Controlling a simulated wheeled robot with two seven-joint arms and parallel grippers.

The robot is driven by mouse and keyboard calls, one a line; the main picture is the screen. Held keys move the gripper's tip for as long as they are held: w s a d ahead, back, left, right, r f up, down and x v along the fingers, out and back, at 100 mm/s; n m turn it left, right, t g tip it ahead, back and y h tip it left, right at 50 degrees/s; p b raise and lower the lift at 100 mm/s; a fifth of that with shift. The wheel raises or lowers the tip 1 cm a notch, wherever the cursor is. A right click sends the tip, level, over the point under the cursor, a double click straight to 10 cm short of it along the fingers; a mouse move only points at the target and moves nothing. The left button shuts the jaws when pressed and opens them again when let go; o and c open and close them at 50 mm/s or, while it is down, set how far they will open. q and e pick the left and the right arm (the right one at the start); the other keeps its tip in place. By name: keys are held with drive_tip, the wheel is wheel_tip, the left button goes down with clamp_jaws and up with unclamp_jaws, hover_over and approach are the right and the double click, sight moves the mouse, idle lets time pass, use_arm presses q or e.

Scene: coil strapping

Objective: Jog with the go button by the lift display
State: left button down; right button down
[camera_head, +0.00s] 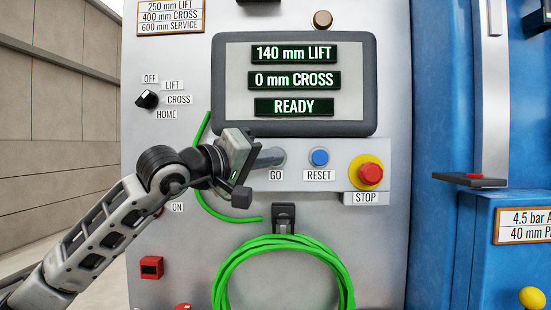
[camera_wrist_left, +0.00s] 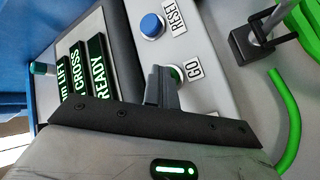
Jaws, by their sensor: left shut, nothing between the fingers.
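The lift display (camera_head: 310,82) reads "140 mm LIFT", "0 mm CROSS" and "READY". In the left wrist view the go button (camera_wrist_left: 178,74) shows just past the fingertips. My left gripper (camera_head: 270,157) is shut and empty, its tips right at the button; I cannot tell whether they touch it. In the left wrist view the closed fingers (camera_wrist_left: 162,86) point at the button. My right gripper is not in view.
A blue reset button (camera_head: 319,157) and a red stop button (camera_head: 370,174) on yellow sit to the right. A selector knob (camera_head: 147,99) is at left. A green hose coil (camera_head: 230,270) hangs below on a black hook (camera_head: 284,215). A blue cabinet (camera_head: 440,100) stands right.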

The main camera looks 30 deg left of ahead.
use_arm(q)
drive_tip(key=shift+s+d+b, duration=0.35)
drive_tip(key=shift+s, duration=0.35)
drive_tip(key=s+d, duration=0.1)
drive_tip(key=s+b, duration=0.1)
drive_tip(key=s, duration=0.1)
drive_tip(key=s+d, duration=0.1)
drive_tip(key=shift+s+d, duration=0.15)
drive_tip(key=shift+d, duration=0.2)
drive_tip(key=shift+r, duration=0.1)
